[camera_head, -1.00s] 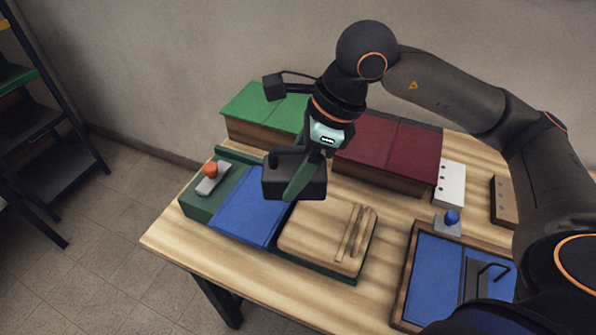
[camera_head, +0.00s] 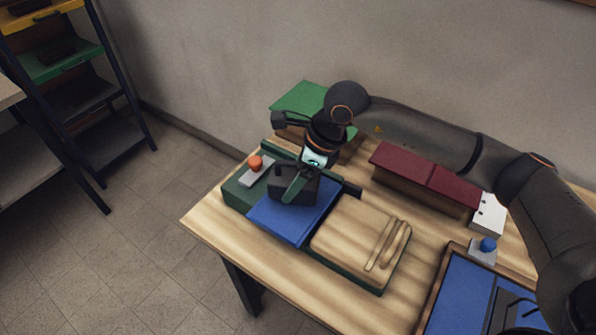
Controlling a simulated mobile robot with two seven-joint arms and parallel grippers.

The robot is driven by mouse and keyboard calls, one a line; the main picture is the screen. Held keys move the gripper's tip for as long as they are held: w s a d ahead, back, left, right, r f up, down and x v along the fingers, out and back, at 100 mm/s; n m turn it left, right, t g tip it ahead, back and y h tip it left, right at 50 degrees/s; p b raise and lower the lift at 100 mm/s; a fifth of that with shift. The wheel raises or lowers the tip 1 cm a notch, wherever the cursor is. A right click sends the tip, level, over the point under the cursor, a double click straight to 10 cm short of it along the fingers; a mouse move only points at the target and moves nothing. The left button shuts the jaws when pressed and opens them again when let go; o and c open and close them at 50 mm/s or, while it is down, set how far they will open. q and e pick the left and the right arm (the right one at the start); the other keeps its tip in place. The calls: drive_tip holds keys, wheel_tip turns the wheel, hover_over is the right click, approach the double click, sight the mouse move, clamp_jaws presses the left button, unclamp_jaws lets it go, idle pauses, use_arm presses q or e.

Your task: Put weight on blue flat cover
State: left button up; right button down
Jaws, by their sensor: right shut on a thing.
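The weight (camera_head: 284,189) is a dark block with a handle. My right gripper (camera_head: 300,178) is shut on it from above. The weight is over the far part of the blue flat cover (camera_head: 290,225), and I cannot tell whether it touches the cover. The gripper hides part of the weight and the cover's far edge. My left gripper is not in view.
The green block with an orange knob (camera_head: 255,163) stands left of the cover. The wooden board (camera_head: 345,235) with two sticks lies right of it. Green (camera_head: 300,98) and dark red (camera_head: 425,172) boxes stand behind. A blue-lined tray (camera_head: 440,300) is at front right.

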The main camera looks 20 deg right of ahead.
drive_tip(key=shift+f, duration=0.75)
drive_tip(key=shift+f, duration=0.15)
unclamp_jaws()
drive_tip(key=shift+s+f, duration=0.1)
drive_tip(key=shift+f, duration=0.1)
drive_tip(key=v, duration=1.2)
drive_tip(key=shift+r, duration=0.2)
